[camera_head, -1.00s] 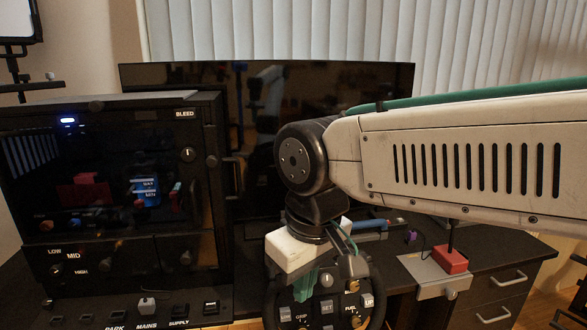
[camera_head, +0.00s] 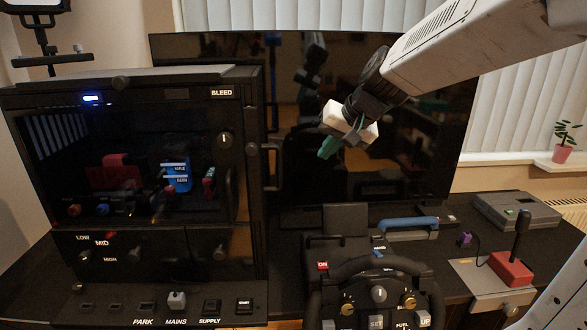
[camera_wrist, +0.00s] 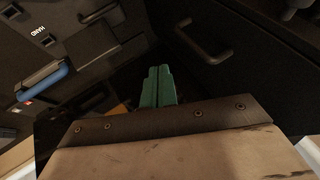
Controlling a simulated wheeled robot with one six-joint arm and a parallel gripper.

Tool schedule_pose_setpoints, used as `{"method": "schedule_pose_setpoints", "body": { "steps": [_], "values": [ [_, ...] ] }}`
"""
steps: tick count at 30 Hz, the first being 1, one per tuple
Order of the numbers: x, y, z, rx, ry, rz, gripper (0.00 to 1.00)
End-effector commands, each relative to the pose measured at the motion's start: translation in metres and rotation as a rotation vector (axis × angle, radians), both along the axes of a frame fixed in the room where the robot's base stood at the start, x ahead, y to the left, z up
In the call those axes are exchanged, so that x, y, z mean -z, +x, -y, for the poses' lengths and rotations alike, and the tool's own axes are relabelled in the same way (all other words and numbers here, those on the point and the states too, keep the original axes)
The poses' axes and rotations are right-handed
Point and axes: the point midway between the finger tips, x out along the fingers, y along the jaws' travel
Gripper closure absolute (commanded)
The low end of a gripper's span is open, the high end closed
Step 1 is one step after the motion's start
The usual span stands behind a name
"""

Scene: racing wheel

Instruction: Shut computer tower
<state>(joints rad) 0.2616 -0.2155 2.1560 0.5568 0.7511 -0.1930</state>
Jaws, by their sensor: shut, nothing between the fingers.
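The black computer tower (camera_head: 170,92) stands at the left of the desk in the head view. It has a glass front window with a red block and a blue part behind it, a lit blue light at the top left, and a handle (camera_head: 271,166) on its right side. I cannot tell whether its panel is fully shut. My gripper (camera_head: 328,147), with green fingers, is right of the tower, in front of the dark monitor, shut and empty. In the wrist view, the closed fingers (camera_wrist: 158,86) point toward a dark corner. A dark handle (camera_wrist: 205,42) on a black panel lies beyond them.
The steering wheel (camera_head: 379,272) stands at the front centre. A large monitor (camera_head: 400,160) is behind. A blue-handled item (camera_head: 408,223), a red joystick (camera_head: 512,266) and a grey box (camera_head: 515,211) are on the right of the desk. Knobs and switches line the tower's base.

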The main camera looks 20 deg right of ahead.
Motion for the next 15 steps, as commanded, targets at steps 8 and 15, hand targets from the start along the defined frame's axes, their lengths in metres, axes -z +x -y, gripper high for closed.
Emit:
{"method": "schedule_pose_setpoints", "body": {
  "steps": [8, 15],
  "values": [
    [0.029, 0.024, -0.007, 0.006, 0.005, 0.001, 1.0],
    [0.071, 0.052, -0.019, 0.005, 0.004, 0.001, 1.0]
  ]
}}
